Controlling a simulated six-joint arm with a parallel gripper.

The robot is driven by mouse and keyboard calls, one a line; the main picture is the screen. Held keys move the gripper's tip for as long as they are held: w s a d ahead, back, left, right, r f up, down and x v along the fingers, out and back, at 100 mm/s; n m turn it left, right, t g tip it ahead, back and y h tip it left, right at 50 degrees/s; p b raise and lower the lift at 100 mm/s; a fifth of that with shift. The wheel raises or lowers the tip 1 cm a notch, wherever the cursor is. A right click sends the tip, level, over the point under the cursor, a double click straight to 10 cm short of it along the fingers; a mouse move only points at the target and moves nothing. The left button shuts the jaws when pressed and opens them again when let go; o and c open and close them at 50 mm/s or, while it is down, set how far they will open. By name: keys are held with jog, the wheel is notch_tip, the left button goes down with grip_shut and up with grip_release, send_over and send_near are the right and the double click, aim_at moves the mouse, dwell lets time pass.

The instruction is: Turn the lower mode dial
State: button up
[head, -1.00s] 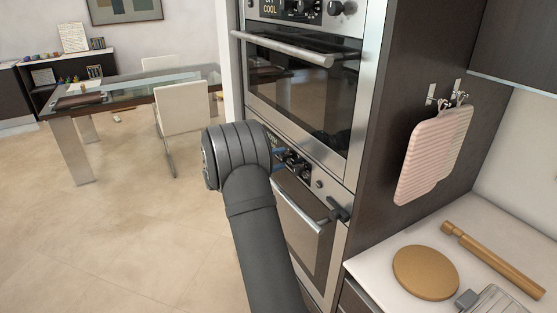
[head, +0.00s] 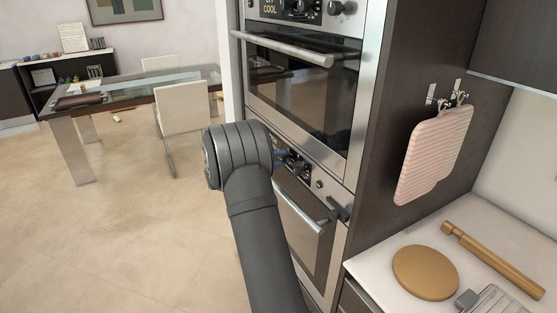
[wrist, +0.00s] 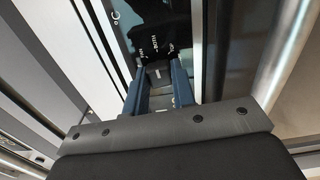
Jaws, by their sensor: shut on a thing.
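The lower oven's control panel (head: 318,184) sits under the upper oven in the head view, with dark knobs (head: 297,163) partly behind my arm. My gripper (wrist: 159,70) has its two blue fingers against the panel in the wrist view. It is shut on a small grey knob (wrist: 158,76), which I take to be the lower mode dial. White printed labels show on the dark panel (wrist: 158,38) just beyond the fingertips. The dial's pointer and full face are hidden. In the head view my arm covers most of the gripper.
The upper oven's handle (head: 290,48) sticks out above my arm. The lower oven's handle (head: 300,208) is below the panel. At right are a counter with a round wooden board (head: 425,272) and a rolling pin (head: 492,260).

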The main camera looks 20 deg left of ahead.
jog(key=shift+n, duration=8.6)
jog(key=o, duration=1)
